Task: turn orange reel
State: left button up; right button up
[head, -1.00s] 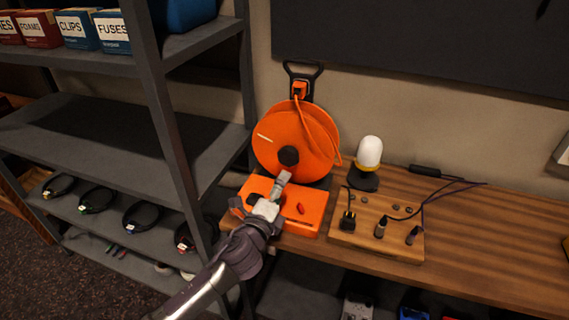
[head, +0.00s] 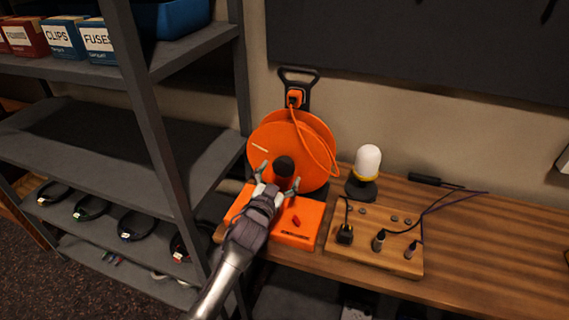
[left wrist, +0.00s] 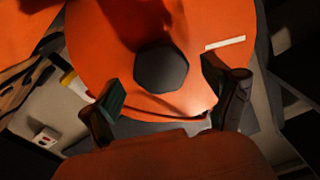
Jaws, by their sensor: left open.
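The orange reel (head: 312,150) stands upright at the left end of the wooden desk, on an orange base (head: 304,226). Its dark round hub knob (head: 284,167) sits at the middle of its face and shows large in the left wrist view (left wrist: 161,70). A short pale stripe marks the reel, left of and above the knob in the head view. My left gripper (head: 279,179) is open in front of the reel, its fingers on either side of the knob's lower part. In the left wrist view the fingers (left wrist: 163,93) stand apart beside the knob; contact cannot be told. My right gripper is not in view.
A grey shelf (head: 163,120) with boxes and cable coils stands close on the left. Right of the reel are a white lamp (head: 368,160) and a wooden board (head: 374,250) with plugs. The desk (head: 490,240) is mostly clear farther right.

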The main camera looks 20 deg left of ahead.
aim_at(282, 168)
pick_arm(q)
jog(key=shift+w, duration=1.95)
jog(key=shift+s+r, duration=0.1)
grip_shut()
jog(key=shift+m, duration=0.4)
jog(key=m, duration=0.9)
jog(key=shift+r+m, duration=0.1)
jog(key=shift+m, duration=1.9)
